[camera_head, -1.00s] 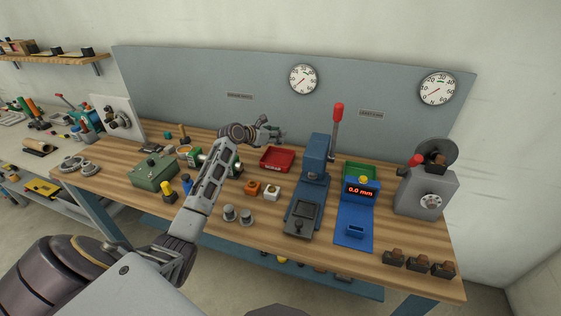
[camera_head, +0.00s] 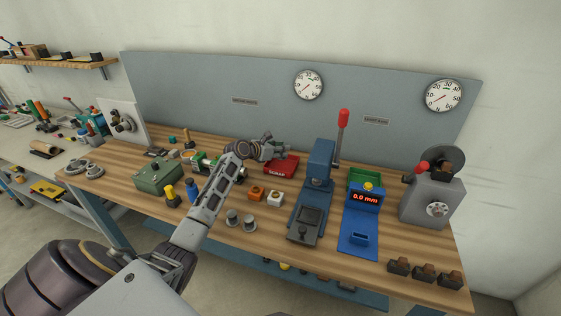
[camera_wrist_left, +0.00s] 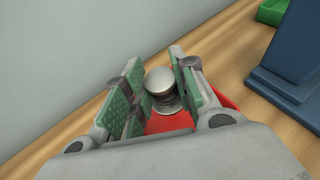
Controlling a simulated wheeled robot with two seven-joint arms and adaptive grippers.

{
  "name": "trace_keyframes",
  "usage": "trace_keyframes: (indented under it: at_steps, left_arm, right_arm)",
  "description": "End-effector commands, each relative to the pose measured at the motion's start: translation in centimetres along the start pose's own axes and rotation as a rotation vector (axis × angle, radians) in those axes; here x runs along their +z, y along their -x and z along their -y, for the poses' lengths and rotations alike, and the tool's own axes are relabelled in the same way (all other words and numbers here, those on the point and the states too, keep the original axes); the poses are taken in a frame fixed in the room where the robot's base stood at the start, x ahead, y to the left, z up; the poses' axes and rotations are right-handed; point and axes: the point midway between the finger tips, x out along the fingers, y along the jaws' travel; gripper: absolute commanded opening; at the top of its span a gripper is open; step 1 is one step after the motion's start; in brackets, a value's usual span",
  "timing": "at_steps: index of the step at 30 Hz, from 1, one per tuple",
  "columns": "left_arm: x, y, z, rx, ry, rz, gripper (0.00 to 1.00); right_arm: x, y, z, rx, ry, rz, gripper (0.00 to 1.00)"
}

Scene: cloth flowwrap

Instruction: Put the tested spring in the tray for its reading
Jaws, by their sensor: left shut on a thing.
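My left gripper (camera_head: 284,148) reaches over the table and hangs above the back of the red tray (camera_head: 284,169). In the left wrist view the left gripper (camera_wrist_left: 160,82) is shut on a round silvery piece, the spring (camera_wrist_left: 160,82), with a domed cap facing the camera. The red tray (camera_wrist_left: 168,124) shows beneath it in that view. The spring itself is too small to make out in the head view. The green tray (camera_head: 362,186) stands behind the blue gauge (camera_head: 362,220), whose display reads 0.0 mm. My right gripper is not in view.
A blue press (camera_head: 317,175) with a red-knobbed lever stands right of the red tray. A grey machine (camera_head: 430,200) stands far right. A grey back panel (camera_head: 220,90) rises behind.

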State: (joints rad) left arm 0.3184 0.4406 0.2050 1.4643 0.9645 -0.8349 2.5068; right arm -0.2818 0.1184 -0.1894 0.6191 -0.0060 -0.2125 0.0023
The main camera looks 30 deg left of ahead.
Motion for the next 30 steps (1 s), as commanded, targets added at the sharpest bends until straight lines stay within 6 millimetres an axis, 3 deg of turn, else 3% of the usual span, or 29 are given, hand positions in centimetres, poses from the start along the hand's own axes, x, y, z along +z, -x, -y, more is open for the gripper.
trace_keyframes:
  at_steps: [6, 9, 20, 30]
  left_arm:
    - [0.0, 0.0, 0.0, 0.001, 0.0, 0.001, 0.01]
    - [-0.1, 0.0, 0.0, 0.001, 0.0, 0.001, 0.01]
    - [-3.1, -1.2, 0.0, 0.0, 0.002, -0.002, 0.01]
    - [-4.7, -1.9, 0.0, 0.001, 0.0, 0.001, 0.01]
  right_arm:
    - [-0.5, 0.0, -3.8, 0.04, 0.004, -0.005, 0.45]
    - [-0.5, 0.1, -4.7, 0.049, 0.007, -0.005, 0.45]
    - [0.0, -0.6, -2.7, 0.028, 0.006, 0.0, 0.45]
    - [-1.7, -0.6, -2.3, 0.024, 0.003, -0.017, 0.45]
